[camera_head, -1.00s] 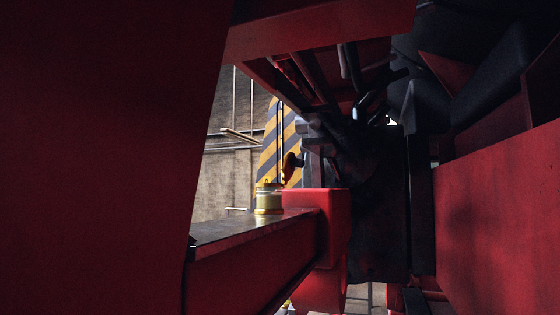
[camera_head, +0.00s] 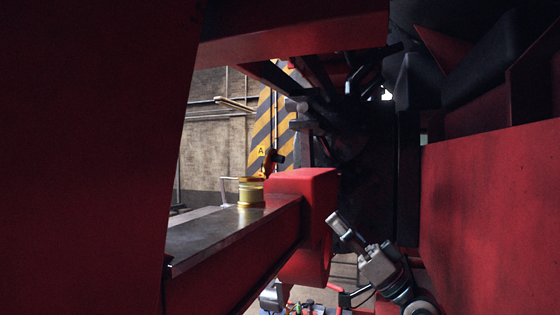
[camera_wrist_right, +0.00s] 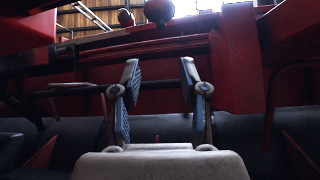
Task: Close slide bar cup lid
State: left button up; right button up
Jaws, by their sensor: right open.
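The slide bar cup (camera_head: 251,194) is a small brass-yellow cylinder standing upright on the slide bar (camera_head: 215,237) in the head view. I cannot make out the cup for sure in that view. My left gripper is not in view.
A red block (camera_head: 305,205) stands at the bar's end, between the cup and my right gripper. Red walls close in at the left and right (camera_head: 480,210). A red beam (camera_head: 290,38) crosses above. Dark machinery fills the back right. Open space shows behind the cup.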

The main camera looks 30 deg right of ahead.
aim_at(274, 165)
jog(key=p+x, duration=0.8)
jog(key=x, duration=0.8)
jog(key=shift+w+r, duration=0.1)
jog(key=shift+w, duration=0.05)
jog(key=shift+a, duration=0.1)
grip_shut()
